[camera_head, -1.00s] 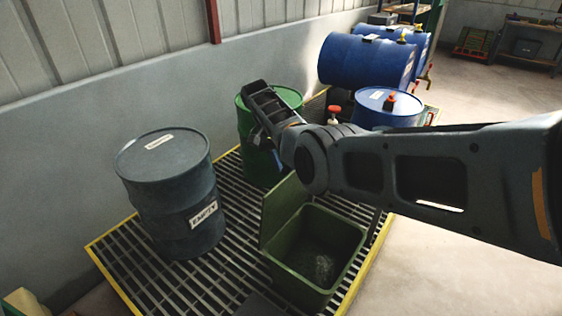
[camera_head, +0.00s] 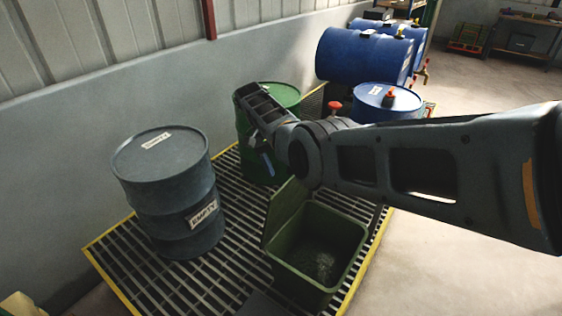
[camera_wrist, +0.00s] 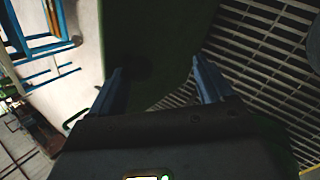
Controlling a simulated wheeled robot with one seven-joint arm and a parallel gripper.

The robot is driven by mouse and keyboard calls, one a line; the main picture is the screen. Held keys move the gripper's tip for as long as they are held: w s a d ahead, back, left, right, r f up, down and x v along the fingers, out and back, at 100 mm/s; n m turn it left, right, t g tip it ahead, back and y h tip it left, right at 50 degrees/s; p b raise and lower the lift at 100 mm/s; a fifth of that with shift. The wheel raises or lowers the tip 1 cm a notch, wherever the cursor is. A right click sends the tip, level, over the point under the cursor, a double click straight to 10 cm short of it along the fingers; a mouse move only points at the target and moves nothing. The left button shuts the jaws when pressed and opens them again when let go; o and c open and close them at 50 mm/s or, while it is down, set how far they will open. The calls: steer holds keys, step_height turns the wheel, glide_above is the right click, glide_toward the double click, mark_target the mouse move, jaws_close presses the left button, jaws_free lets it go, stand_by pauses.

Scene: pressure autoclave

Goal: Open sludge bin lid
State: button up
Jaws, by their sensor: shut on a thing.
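The green sludge bin (camera_head: 352,243) stands open on the grating, with dark sludge visible inside. Its green lid (camera_head: 284,211) is raised steeply along the bin's left back side, and its upper edge is partly behind my arm. My gripper (camera_wrist: 158,68) is at the lid; its two blue fingers are apart, on either side of the dark green lid panel (camera_wrist: 150,35) in the wrist view. It is shut on the lid, though the contact itself is too dark to see clearly.
A grey drum (camera_head: 166,185) labelled EMPTY stands left on the yellow-edged grating (camera_head: 190,262). A green drum (camera_head: 285,95) stands behind my wrist. Blue drums (camera_head: 365,54) lie at the back, with an upright blue drum (camera_head: 388,103) nearer. Open floor (camera_head: 450,265) lies to the right.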

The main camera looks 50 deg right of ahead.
steer(key=shift+s+f, duration=0.2)
steer(key=shift+f, duration=0.4)
steer(key=v, duration=0.9)
steer(key=shift+s+r, duration=0.1)
steer(key=shift+s, duration=0.05)
